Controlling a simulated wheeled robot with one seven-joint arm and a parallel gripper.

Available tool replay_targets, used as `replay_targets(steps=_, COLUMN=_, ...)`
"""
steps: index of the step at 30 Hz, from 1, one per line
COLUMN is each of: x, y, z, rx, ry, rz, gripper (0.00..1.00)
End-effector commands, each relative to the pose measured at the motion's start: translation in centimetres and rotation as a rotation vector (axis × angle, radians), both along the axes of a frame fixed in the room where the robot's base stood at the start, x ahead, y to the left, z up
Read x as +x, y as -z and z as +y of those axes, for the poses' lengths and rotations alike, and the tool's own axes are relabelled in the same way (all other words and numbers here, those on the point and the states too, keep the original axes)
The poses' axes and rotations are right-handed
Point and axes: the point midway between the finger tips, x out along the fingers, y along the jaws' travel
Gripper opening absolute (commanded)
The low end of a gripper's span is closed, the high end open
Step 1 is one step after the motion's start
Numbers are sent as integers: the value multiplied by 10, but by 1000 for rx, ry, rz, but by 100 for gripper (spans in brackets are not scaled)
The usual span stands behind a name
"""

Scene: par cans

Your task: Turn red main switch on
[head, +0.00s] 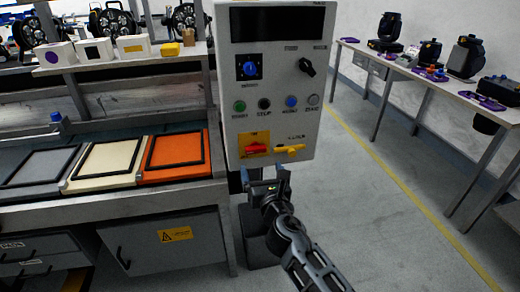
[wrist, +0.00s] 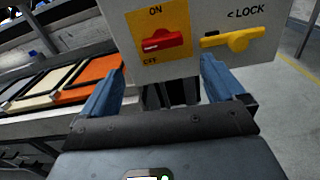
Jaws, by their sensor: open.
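The red main switch (head: 257,148) is a red handle on a yellow plate at the lower left of the grey control panel (head: 220,130). In the wrist view the red handle (wrist: 163,42) lies roughly level, between the printed ON above and OFF below. A yellow lock handle (head: 290,150) sits just right of it; it also shows in the wrist view (wrist: 232,40). My gripper (head: 264,178) is just below the panel's lower edge. Its blue fingers (wrist: 160,85) are apart with nothing between them, below the switch and not touching it.
Above the switch are a row of buttons (head: 264,103), a blue knob (head: 249,68) and a black knob (head: 306,67). A workbench with orange (head: 178,150) and cream framed panels stands left. A table (head: 420,75) with lamps stands right. The floor between is clear.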

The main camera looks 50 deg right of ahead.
Motion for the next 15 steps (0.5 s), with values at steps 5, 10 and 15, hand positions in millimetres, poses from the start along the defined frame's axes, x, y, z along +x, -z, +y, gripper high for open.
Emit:
replay_targets(steps=5, x=12, y=-7, z=-11, rx=-58, ry=16, rz=23, gripper=96)
replay_targets(steps=10, x=31, y=-8, z=-24, rx=-58, ry=15, rz=20, gripper=96)
replay_targets(steps=15, x=52, y=-8, z=-38, rx=-56, ry=14, rz=19, gripper=96)
